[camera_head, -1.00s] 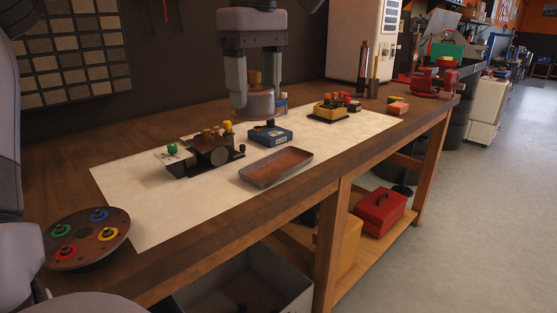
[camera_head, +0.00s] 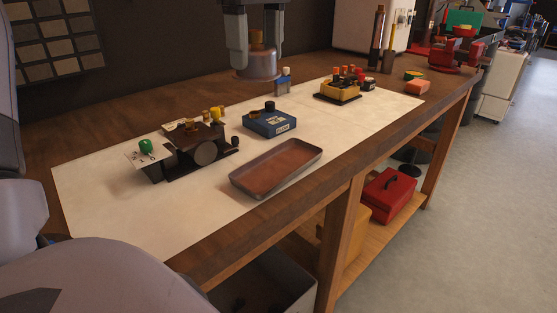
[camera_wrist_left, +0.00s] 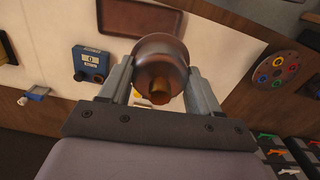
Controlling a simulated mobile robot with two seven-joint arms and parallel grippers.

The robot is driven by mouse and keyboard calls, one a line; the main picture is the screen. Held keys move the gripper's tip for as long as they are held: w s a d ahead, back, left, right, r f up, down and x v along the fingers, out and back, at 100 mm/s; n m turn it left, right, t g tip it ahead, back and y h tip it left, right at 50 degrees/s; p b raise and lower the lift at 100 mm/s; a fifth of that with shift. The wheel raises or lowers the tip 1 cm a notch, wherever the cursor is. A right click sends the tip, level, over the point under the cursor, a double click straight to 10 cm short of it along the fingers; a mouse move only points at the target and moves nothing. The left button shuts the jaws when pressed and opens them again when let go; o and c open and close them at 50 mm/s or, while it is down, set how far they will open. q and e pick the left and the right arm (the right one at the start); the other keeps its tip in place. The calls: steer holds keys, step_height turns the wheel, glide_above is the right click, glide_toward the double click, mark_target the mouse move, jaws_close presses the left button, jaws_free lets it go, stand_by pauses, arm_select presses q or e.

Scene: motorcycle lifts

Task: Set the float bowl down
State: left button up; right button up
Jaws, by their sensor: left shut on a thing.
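My left gripper (camera_head: 256,64) hangs from above over the back of the workbench in the head view. It is shut on the float bowl (camera_head: 256,71), a round dull-metal cup with a brass-coloured fitting on it. The bowl is held in the air, apart from the bench. In the left wrist view the bowl (camera_wrist_left: 160,65) sits between both fingers, its brass fitting facing the camera. A shallow brown tray (camera_head: 276,168) lies on the pale mat (camera_head: 130,215). The carburettor-like assembly (camera_head: 203,148) stands left of it. My right gripper is not in view.
A blue box with a small display (camera_head: 269,123) stands behind the tray. A yellow box (camera_head: 340,90) with several small parts sits farther right. An orange block (camera_head: 417,87) and a red vise (camera_head: 455,55) are near the far end. The mat's front left is bare.

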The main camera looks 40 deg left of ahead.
arm_select(q)
steer(key=shift+f, duration=0.3)
step_height(320, 180, down, 15)
steer(key=b, duration=0.3)
steer(key=shift+r, duration=0.15)
steer(key=shift+f, duration=2.3)
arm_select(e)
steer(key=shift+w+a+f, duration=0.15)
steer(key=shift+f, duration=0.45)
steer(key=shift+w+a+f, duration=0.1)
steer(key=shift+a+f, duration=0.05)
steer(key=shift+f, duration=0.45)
arm_select(q)
steer(key=shift+f+b, duration=0.1)
steer(key=shift+b, duration=0.25)
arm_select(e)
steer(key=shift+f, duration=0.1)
arm_select(q)
steer(key=o, duration=0.8)
step_height(320, 180, up, 12)
steer(key=shift+r+p, duration=0.15)
steer(key=shift+p, duration=0.8)
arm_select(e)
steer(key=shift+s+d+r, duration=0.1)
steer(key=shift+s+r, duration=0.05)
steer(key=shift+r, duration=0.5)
